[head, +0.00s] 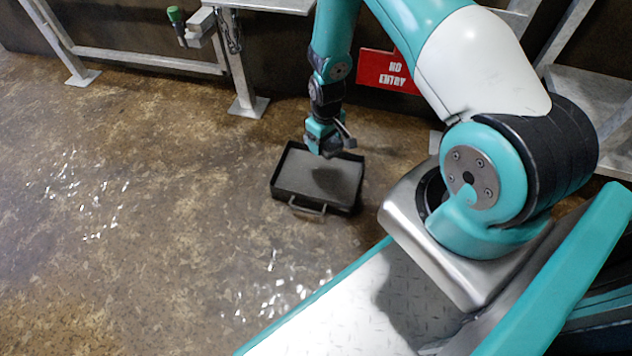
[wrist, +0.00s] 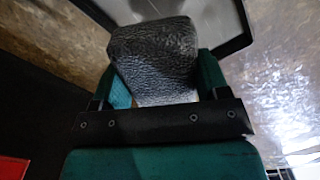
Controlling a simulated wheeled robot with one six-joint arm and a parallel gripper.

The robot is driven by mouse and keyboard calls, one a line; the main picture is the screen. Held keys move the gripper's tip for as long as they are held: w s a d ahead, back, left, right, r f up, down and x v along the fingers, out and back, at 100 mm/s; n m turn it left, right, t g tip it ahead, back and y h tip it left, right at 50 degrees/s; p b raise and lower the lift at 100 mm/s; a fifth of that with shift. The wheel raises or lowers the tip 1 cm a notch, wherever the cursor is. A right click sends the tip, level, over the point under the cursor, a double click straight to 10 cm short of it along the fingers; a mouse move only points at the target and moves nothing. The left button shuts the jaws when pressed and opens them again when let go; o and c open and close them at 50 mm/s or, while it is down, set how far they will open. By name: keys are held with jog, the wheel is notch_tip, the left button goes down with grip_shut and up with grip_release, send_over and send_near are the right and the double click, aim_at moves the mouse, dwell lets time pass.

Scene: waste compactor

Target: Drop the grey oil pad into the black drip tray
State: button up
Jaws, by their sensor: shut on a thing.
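My gripper (head: 327,144) points down over the back part of the black drip tray (head: 299,168), which lies on the floor with its handle toward the front. In the wrist view, my two teal fingers (wrist: 161,80) are shut on the dark grey, wrinkled oil pad (wrist: 155,52), one on each side. Part of the tray, with its dark rim, shows beyond the pad in the wrist view (wrist: 238,45). A dark shadow falls on the tray floor below my gripper. In the head view the pad is small and hard to tell from the gripper.
A red "NO ENTRY" sign (head: 387,72) hangs on the dark wall behind my arm. Metal legs (head: 245,85) and a rail stand at the back left, with a green-knobbed lever (head: 176,18). The brown, wet-looking floor left of the tray is clear.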

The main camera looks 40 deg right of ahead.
notch_tip(320, 180, down, 5)
jog(key=b, duration=0.4)
jog(key=shift+f+b, duration=0.15)
jog(key=shift+b, duration=0.25)
jog(key=o, duration=1)
notch_tip(320, 180, up, 17)
jog(key=p, duration=0.9)
jog(key=shift+r+p, duration=0.2)
jog(key=shift+p, duration=0.1)
